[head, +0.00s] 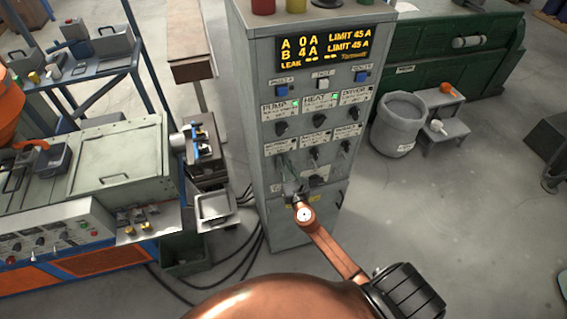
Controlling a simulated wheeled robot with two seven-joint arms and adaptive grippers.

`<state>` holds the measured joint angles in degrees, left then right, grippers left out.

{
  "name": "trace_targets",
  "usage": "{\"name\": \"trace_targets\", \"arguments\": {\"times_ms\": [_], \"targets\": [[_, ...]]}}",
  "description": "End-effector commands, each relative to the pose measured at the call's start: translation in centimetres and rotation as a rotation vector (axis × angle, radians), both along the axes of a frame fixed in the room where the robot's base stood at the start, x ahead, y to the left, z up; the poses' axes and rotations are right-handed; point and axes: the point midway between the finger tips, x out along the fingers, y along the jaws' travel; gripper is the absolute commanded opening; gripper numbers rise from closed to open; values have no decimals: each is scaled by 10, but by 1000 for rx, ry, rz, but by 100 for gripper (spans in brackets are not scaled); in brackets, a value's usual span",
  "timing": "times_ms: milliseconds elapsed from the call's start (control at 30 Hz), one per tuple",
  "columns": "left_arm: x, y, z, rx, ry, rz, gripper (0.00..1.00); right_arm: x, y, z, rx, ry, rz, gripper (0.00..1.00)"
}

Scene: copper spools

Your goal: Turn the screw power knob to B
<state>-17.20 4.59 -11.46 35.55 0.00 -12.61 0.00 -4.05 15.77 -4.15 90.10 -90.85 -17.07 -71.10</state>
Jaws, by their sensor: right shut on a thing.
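The grey control cabinet (262,90) stands in the middle of the head view, its front panel carrying rows of black knobs under small labels. The upper row has PUMP, HEAT and a third label at the right. The labels of the row below are too small to read surely. My right gripper (292,188) is at the lower left of the panel, shut on a knob that it mostly hides. Which letter that knob points to cannot be seen. My left gripper is not in view.
The display (322,47) reads A 0 A and B 4 A, each with LIMIT 45 A. A grey bin (396,125) and a step stool (440,122) stand to the right. A workbench machine (115,160) and black floor cables (255,240) are to the left.

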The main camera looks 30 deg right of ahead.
Motion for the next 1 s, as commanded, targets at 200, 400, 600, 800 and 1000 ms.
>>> {"name": "trace_targets", "arguments": {"times_ms": [200, 400, 600, 800, 1000], "targets": [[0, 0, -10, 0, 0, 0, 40, -1, -2, -2, 112, -28, 0, 0], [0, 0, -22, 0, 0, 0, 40, -2, -6, -4, 272, -66, 0, 0], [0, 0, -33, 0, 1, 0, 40, -2, -9, -5, 439, -106, 0, 0], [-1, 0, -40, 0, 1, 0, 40, -3, -11, -6, 580, -140, 0, 0], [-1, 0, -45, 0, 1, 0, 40, -3, -13, -7, 680, -163, 0, 0]]}}
